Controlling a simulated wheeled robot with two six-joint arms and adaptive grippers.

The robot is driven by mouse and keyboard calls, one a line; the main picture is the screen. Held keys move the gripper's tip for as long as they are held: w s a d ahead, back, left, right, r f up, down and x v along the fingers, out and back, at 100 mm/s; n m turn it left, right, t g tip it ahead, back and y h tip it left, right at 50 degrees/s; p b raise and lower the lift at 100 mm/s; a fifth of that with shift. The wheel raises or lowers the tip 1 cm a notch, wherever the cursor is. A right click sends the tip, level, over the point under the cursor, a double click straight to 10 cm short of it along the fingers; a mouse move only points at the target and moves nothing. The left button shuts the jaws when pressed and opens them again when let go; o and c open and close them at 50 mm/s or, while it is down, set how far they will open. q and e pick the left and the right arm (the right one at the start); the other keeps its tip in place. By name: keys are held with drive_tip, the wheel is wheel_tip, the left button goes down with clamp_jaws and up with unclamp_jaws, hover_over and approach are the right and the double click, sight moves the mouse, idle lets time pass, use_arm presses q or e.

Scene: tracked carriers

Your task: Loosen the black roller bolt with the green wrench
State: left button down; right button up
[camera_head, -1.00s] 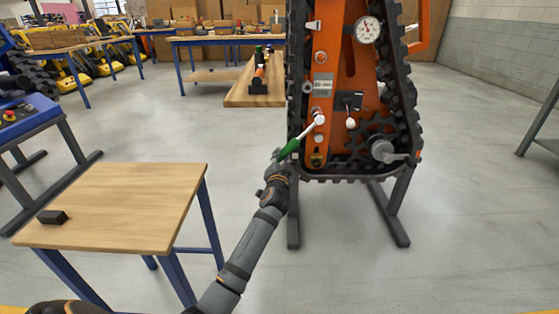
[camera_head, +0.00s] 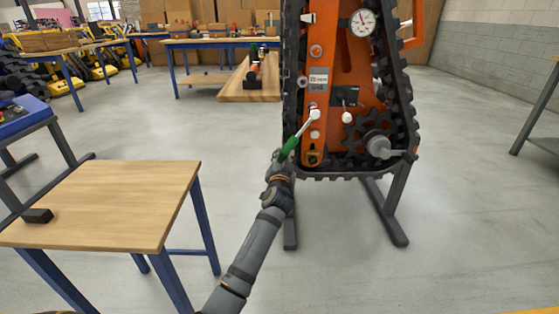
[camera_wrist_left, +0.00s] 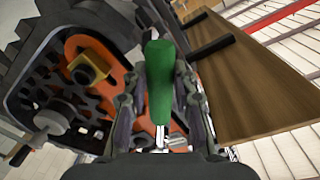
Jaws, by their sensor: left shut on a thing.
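My left gripper (camera_head: 281,160) is shut on the green handle of the wrench (camera_head: 291,145). The wrench tilts up to the right, and its pale head lies over the orange side plate of the tracked carrier (camera_head: 338,75). The head covers the spot under it, so I cannot tell whether it sits on the black roller bolt. In the left wrist view the green handle (camera_wrist_left: 160,82) stands upright between the fingers (camera_wrist_left: 158,105), and the wrench head is hidden. My right gripper is not in view.
A wooden table (camera_head: 110,195) with a small black block (camera_head: 38,215) stands at the left. A gauge (camera_head: 362,23), a dark toothed wheel (camera_head: 365,135) and the black track surround the work area. Workbenches (camera_head: 215,42) stand behind.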

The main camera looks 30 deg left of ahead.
use_arm(q)
drive_tip(key=shift+r, duration=0.1)
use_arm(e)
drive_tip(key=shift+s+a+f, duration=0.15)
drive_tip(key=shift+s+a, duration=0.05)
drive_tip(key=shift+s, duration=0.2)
use_arm(q)
drive_tip(key=shift+a+r+p, duration=0.1)
drive_tip(key=shift+r+p, duration=0.05)
drive_tip(key=shift+p, duration=0.35)
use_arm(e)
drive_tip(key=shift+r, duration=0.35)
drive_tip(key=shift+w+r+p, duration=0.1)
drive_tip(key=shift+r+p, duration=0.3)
use_arm(q)
drive_tip(key=shift+s+a+r, duration=0.1)
drive_tip(key=shift+s+a, duration=0.05)
drive_tip(key=shift+a, duration=0.05)
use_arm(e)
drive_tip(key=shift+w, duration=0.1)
